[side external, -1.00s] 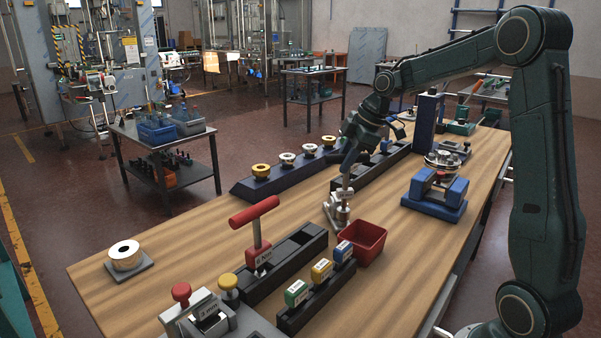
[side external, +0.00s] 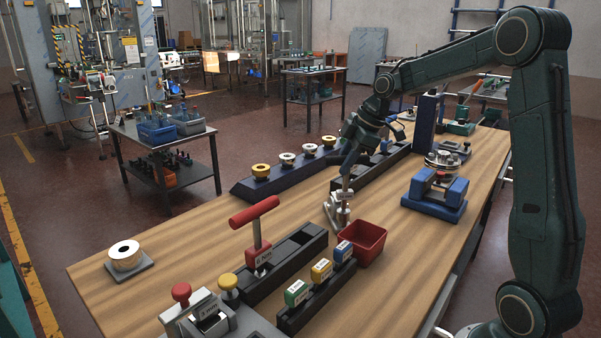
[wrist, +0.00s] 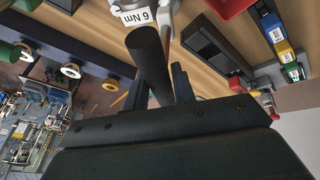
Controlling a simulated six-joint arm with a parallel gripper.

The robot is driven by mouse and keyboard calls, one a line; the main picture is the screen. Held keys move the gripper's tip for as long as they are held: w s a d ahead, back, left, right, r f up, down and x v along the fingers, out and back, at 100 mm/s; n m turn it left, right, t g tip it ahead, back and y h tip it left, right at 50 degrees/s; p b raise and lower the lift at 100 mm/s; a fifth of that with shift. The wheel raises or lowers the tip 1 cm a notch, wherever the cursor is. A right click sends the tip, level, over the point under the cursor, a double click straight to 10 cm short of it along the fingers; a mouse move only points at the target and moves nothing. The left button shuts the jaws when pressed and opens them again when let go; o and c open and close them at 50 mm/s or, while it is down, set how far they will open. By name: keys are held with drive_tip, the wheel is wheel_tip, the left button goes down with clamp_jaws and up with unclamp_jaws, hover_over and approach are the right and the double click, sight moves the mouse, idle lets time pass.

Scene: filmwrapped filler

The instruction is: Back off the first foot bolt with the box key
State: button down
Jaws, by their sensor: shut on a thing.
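My gripper (side external: 347,163) is at the middle of the bench, pointing down, and its fingers are shut on a dark cylindrical handle (wrist: 149,55). I take the handle to be the box key's. In the wrist view, a white label (wrist: 137,17) reading "6 Nm" shows just beyond the handle. In the side external view, the held tool's grey shaft (side external: 345,183) reaches down to a small silver metal foot piece (side external: 337,212) on the wood. The bolt itself and the key's contact with it are hidden or too small to tell.
A red bin (side external: 364,244) stands close to the right of the foot piece. A dark rack (side external: 290,262) with a red T-handled tool (side external: 254,212) is in front. A rack of ring spools (side external: 285,170) lies behind left. A blue fixture (side external: 435,192) stands right. The left bench is mostly clear.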

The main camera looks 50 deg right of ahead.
drive_tip(key=shift+f, duration=0.85)
drive_tip(key=shift+n+g+y, duration=0.4)
drive_tip(key=shift+n+y, duration=0.2)
drive_tip(key=shift+n, duration=1)
drive_tip(key=shift+n, duration=0.9)
drive_tip(key=shift+s+a+n+g+y, duration=0.1)
drive_tip(key=shift+n+g+y, duration=0.35)
drive_tip(key=shift+n, duration=0.35)
